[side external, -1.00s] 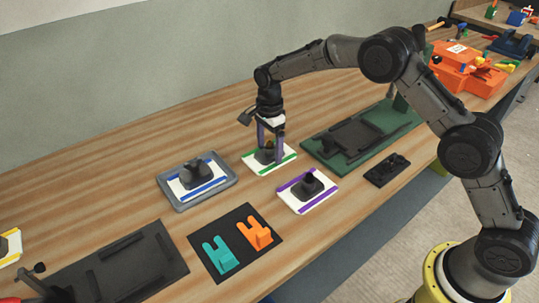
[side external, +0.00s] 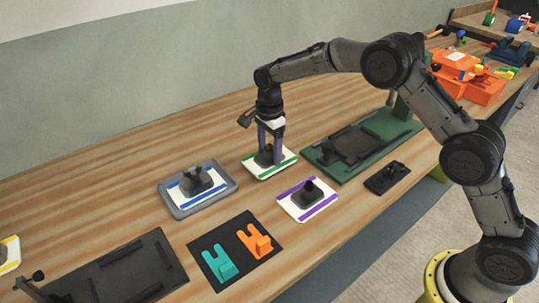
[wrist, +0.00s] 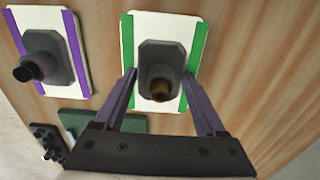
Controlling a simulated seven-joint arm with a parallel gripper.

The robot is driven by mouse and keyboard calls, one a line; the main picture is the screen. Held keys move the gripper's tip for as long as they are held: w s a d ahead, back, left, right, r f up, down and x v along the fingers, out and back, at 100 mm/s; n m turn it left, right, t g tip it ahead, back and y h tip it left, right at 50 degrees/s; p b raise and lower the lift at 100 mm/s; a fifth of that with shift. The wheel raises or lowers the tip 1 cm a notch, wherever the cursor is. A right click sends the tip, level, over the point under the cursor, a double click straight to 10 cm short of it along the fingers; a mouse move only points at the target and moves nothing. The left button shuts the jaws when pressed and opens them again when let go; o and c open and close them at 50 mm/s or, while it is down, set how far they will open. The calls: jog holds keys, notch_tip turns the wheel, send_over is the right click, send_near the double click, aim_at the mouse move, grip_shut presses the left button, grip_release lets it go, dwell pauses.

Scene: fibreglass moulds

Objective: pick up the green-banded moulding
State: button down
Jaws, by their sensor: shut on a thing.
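The green-banded moulding (side external: 259,173) is a white plate with a green stripe along each of two sides and a dark grey block with a knob on top. It shows in the middle of the side view, and in the wrist view its white plate (wrist: 161,24) is under my gripper. My gripper (side external: 270,148) points straight down over it, its purple fingers on either side of the grey block. In the wrist view my gripper (wrist: 159,74) is shut on the block. The knob's top looks brownish. I cannot tell whether the plate is clear of the table.
A purple-banded moulding (side external: 329,201) lies to the front right, a blue-banded one on a grey tray (side external: 176,212) to the left. A green board (side external: 326,163) with dark parts is at right. A black mat (side external: 222,276) with teal and orange pieces is in front. Bare wood lies behind.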

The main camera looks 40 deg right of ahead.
jog(key=s+d+r, duration=0.2)
jog(key=s+r, duration=0.9)
jog(key=s, duration=0.3)
jog(key=w+d+f+n, duration=0.1)
jog(key=w+d+n, duration=0.3)
jog(key=n, duration=1)
jog(key=shift+w+d+f, duration=0.2)
jog(key=shift+d+f, duration=0.1)
jog(key=shift+d, duration=0.7)
